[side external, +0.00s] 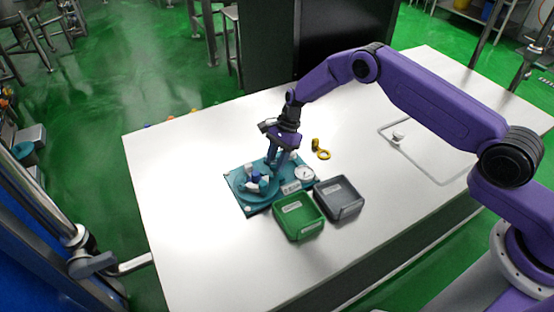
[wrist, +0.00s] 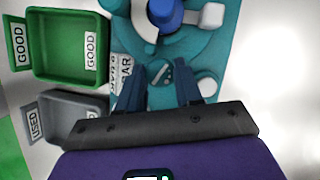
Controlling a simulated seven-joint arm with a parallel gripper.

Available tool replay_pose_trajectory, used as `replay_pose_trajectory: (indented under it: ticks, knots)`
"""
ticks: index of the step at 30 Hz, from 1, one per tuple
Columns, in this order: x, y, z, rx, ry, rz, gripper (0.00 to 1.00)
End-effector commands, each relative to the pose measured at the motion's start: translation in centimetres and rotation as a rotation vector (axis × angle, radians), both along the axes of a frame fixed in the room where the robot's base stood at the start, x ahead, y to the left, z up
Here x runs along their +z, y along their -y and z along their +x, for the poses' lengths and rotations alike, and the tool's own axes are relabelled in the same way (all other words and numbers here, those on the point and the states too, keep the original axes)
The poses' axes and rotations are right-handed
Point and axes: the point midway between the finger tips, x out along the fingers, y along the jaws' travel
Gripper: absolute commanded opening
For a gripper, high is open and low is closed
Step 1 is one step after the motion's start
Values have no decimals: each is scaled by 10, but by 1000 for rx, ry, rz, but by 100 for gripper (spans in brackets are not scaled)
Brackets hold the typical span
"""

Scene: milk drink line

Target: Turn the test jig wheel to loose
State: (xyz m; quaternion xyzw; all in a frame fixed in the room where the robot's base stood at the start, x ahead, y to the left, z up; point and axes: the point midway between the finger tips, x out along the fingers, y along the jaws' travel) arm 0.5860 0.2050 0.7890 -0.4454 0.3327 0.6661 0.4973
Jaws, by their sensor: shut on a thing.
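The test jig is a teal board (side external: 244,204) on the white table, also seen in the wrist view (wrist: 224,50). It carries a round teal part with a blue knob (side external: 257,177) and a white block (wrist: 211,15). A white round gauge (side external: 305,174) sits at its right end. My gripper (side external: 280,163) points down over the back of the board. In the wrist view its two dark fingers (wrist: 173,85) stand apart on either side of a teal wheel-like part (wrist: 160,76) with dark marks, shut on it. My fingers and gripper body hide its lower side.
A green tray (side external: 299,216) labelled GOOD and a grey tray (side external: 339,198) labelled USED stand in front of the jig, close to it. A yellow ring (side external: 323,155) lies behind right. A small white object (side external: 397,136) is farther right. The table's left part is clear.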

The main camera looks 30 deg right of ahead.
Motion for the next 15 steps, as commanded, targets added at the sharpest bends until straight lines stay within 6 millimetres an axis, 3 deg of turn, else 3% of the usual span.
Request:
replay_pose_trajectory:
  ticks: [15]
  knots:
    - [0,-3,3,480,1,0,4]
